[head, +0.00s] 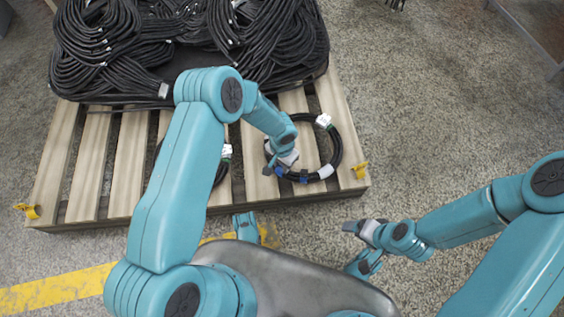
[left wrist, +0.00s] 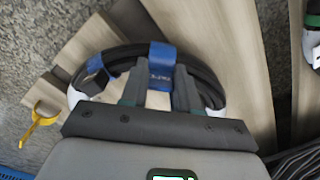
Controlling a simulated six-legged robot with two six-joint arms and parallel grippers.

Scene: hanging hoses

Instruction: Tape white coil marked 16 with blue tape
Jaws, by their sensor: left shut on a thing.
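A black coil (head: 337,148) lies on the right part of the pallet, with a white tag (head: 323,120) at its far side. Its number is too small to read. The coil's near side carries blue tape (head: 303,179) and a white band (head: 326,171). My left gripper (head: 283,161) is at this near side. In the left wrist view, its fingers (left wrist: 160,92) stand either side of a blue tape strip (left wrist: 162,62) that wraps the coil (left wrist: 120,58), and are shut on that strip. My right gripper (head: 356,227) is off the pallet's near edge; its jaw opening is unclear.
The wooden pallet (head: 97,165) has gaps between slats and yellow brackets (head: 28,211) (head: 360,170) at its near corners. A second coil with a white tag (head: 227,152) lies partly behind my left arm. Large black hose bundles (head: 100,50) fill the back.

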